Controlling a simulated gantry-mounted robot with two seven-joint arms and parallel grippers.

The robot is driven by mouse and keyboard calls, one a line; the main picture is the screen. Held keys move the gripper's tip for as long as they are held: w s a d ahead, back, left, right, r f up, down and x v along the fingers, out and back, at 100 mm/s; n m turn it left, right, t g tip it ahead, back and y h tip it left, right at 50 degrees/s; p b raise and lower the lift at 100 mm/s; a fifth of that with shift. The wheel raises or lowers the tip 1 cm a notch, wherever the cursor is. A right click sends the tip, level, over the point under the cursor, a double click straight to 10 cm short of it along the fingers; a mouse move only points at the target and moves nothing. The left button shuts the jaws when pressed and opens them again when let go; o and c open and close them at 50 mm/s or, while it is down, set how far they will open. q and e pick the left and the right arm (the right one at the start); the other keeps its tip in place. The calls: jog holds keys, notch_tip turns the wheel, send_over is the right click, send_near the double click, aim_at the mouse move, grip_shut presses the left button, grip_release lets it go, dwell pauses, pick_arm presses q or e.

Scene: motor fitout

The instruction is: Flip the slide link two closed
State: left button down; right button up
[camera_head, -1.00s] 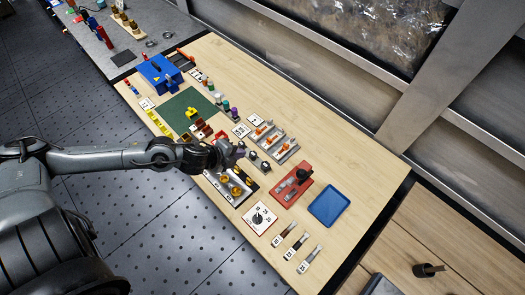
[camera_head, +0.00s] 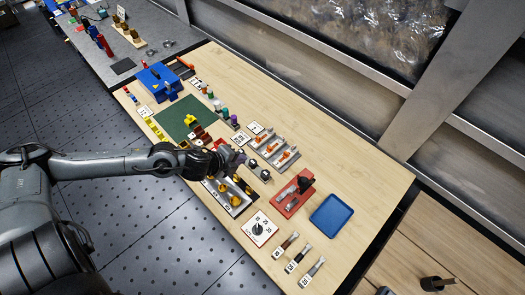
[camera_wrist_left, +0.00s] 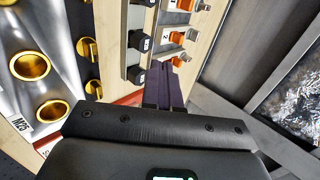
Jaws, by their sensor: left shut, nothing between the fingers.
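A grey plate (camera_head: 291,150) carries several orange slide links in the head view. In the wrist view, the orange slide link two (camera_wrist_left: 177,38) sits beside a white label with a 2, with a metal end to its right. In the head view it seems to be the middle orange piece (camera_head: 273,148). My left gripper (camera_head: 239,157) is shut and empty, to the left of the plate in the head view. Its dark fingertips also show in the wrist view (camera_wrist_left: 166,82), close below the lowest orange piece; contact cannot be told. My right gripper is not in view.
Black-knobbed switches (camera_wrist_left: 137,40) stand left of the links in the wrist view. A panel with brass posts (camera_head: 236,205) lies near the gripper. A red fixture (camera_head: 287,206) and a blue tray (camera_head: 331,217) lie to the right. Bare wood is free behind the links.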

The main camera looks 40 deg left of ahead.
aim_at(268, 150)
pick_arm(q)
jog(key=b+x, duration=0.2)
jog(key=x, duration=0.7)
jog(key=shift+w+d+f, duration=0.1)
jog(key=shift+w+f, duration=0.1)
jog(key=shift+w+r, duration=0.2)
jog(key=shift+w, duration=1.6)
